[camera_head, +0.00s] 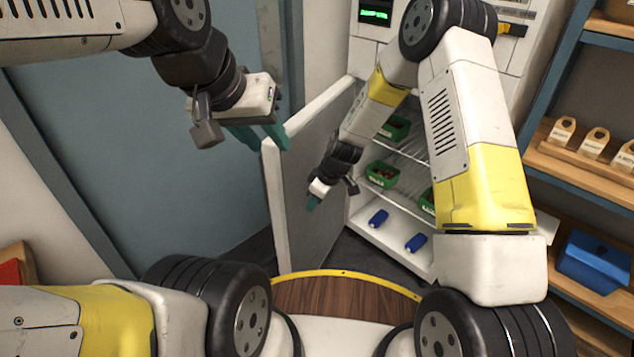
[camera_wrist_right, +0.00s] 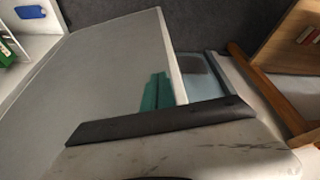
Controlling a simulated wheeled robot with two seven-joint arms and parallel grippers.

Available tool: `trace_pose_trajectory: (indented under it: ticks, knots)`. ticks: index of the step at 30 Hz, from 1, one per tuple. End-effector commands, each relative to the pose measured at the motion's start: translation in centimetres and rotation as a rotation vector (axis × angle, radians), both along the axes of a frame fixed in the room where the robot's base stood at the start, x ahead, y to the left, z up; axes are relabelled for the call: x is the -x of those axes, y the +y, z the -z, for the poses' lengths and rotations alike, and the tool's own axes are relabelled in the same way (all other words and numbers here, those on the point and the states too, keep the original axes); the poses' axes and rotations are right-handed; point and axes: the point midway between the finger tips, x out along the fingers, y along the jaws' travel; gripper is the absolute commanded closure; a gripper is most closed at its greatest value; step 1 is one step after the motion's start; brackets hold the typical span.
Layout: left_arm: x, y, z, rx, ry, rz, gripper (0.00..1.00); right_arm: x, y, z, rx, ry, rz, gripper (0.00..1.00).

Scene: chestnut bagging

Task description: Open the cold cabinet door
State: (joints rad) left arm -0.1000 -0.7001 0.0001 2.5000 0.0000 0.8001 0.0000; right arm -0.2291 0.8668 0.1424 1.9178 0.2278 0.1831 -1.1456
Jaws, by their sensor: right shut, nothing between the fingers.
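The cold cabinet (camera_head: 398,243) stands at the back centre, and its white door (camera_head: 315,180) is swung out to the left, showing the shelves inside. My right gripper (camera_head: 312,203) is shut and empty, beside the inner face of the door. In the right wrist view its teal fingers (camera_wrist_right: 157,92) are in front of the door's grey inner panel (camera_wrist_right: 100,70), near its white edge; whether they touch it is unclear. My left gripper (camera_head: 262,137) has its teal fingers apart, by the top outer corner of the door. Contact there cannot be told.
Green bins (camera_head: 382,174) and blue items (camera_head: 416,243) are on the cabinet shelves. A shelf rack with a blue bin (camera_head: 595,262) and paper bags (camera_head: 596,142) stands at the right. A blue-grey wall panel (camera_head: 130,150) is behind my left arm. Dark floor shows left of the door.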

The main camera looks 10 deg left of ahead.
Motion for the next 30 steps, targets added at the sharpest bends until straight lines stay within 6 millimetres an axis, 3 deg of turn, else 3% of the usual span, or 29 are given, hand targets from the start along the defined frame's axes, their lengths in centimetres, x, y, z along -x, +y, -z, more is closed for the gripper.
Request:
trace_pose_trajectory:
  ticks: [9, 12, 18, 30]
  knots:
    - [0.0, 0.0, 0.0, 0.000, 0.000, 0.000, 0.64, -0.8, 2.4, 6.5, 0.001, 0.003, 0.002, 1.00]
    - [0.0, 0.0, 0.0, 0.000, 0.000, 0.000, 0.64, -1.4, 4.1, 6.2, 0.000, -0.001, -0.002, 1.00]
    - [0.0, 0.0, 0.0, 0.000, 0.000, 0.000, 0.64, -2.1, 5.8, 6.2, 0.001, 0.001, 0.001, 1.00]
    - [0.0, 0.0, 0.0, 0.000, 0.000, 0.000, 0.64, -2.2, 6.1, 6.2, 0.001, 0.001, 0.003, 1.00]
